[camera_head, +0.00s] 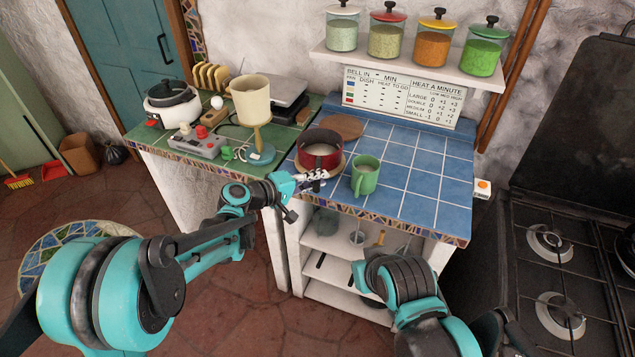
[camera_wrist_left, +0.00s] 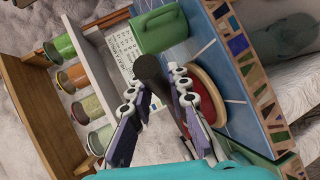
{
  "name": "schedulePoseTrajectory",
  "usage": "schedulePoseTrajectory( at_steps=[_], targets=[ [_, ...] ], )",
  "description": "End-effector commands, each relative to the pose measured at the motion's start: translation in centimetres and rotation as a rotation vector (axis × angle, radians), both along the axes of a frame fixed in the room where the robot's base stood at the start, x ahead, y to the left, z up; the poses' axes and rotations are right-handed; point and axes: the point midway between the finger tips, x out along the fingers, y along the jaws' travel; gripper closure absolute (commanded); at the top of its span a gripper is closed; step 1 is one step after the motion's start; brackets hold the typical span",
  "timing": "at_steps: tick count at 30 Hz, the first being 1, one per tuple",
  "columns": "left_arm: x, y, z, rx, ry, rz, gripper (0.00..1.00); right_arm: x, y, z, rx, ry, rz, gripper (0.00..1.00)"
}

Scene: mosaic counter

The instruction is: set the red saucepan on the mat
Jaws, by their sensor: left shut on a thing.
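The red saucepan (camera_head: 321,158), with pale contents, is upright near the front edge of the blue-tiled counter. A brown round mat (camera_head: 343,165) shows at its base, and in the wrist view the tan edge (camera_wrist_left: 208,72) shows beside the red pan (camera_wrist_left: 216,100). I cannot tell whether the pan fully rests on it. My left gripper (camera_head: 312,180) is in front of the pan. In the wrist view its fingers (camera_wrist_left: 157,82) are shut on the pan's dark handle (camera_wrist_left: 150,69). My right gripper is out of view; only part of that arm shows.
A green mug (camera_head: 365,176) stands just right of the pan; it also shows in the wrist view (camera_wrist_left: 160,30). Another brown disc (camera_head: 341,126) lies behind the pan. Blue tiles to the right are clear.

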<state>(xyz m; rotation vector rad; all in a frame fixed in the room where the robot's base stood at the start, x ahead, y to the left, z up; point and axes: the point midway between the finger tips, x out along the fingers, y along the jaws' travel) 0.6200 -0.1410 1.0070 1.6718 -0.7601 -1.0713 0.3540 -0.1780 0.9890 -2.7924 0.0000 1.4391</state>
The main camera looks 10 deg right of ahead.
Motion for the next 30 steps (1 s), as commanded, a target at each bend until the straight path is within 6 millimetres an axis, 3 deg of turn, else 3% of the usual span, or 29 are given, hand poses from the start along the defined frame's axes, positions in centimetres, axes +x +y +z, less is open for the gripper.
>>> schedulePoseTrajectory(
  at_steps=[8,9,11,22,30],
  targets=[
    [0.0,0.0,0.0,-0.001,0.0,0.0,1.0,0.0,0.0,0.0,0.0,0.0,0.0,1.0],
    [0.0,0.0,-0.2,0.0,0.002,-0.001,0.78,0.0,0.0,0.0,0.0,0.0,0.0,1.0],
    [0.0,0.0,-0.1,0.0,0.002,-0.001,0.62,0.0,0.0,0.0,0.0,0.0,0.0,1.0],
    [-0.1,0.1,0.2,0.0,0.001,0.0,0.62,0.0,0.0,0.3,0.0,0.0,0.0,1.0],
    [-2.0,4.4,1.9,0.001,0.001,0.005,0.62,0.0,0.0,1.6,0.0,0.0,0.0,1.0]
  ],
)
